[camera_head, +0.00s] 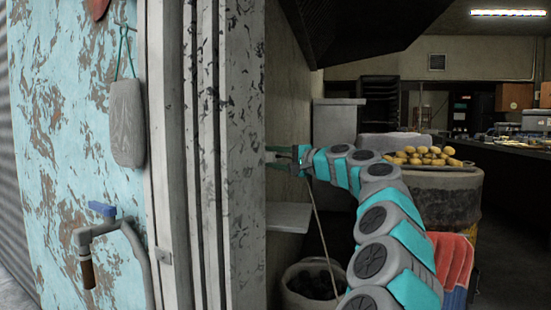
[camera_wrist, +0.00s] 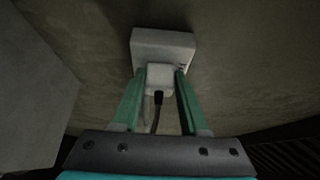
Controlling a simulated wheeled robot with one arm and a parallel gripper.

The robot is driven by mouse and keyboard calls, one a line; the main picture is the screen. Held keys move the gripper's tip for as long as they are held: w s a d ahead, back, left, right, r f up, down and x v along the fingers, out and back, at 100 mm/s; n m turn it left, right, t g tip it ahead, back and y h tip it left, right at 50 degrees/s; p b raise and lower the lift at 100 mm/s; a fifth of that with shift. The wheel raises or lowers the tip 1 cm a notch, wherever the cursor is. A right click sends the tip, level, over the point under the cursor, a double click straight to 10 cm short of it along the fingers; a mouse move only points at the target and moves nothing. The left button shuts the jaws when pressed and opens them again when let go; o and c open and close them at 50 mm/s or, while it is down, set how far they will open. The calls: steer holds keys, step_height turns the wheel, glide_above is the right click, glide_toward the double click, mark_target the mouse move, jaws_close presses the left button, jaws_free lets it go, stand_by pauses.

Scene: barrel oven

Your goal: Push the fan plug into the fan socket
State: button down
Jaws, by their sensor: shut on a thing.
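The fan plug (camera_wrist: 160,78) is a small pale block with a dark cord running from its near end. My gripper (camera_wrist: 160,83) is shut on it, with one green finger on each side. The fan socket (camera_wrist: 162,46) is a white box on the wall, straight ahead of the plug. The plug's far end meets the socket's face in the wrist view; I cannot tell how deep it sits. In the head view my gripper (camera_head: 285,152) reaches behind the door frame, which hides the socket; the cord hangs below.
A worn door frame (camera_head: 205,160) stands close on the left of my arm. A pale shelf (camera_head: 288,217) and a basket of dark lumps (camera_head: 312,282) are below the gripper. A barrel (camera_head: 447,200) topped with potatoes (camera_head: 420,156) stands to the right.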

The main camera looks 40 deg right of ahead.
steer(key=shift+c, duration=1.7)
jaws_free()
steer(key=s+d, duration=0.1)
steer(key=s, duration=0.6)
steer(key=shift+s+d, duration=0.2)
steer(key=shift+s, duration=0.1)
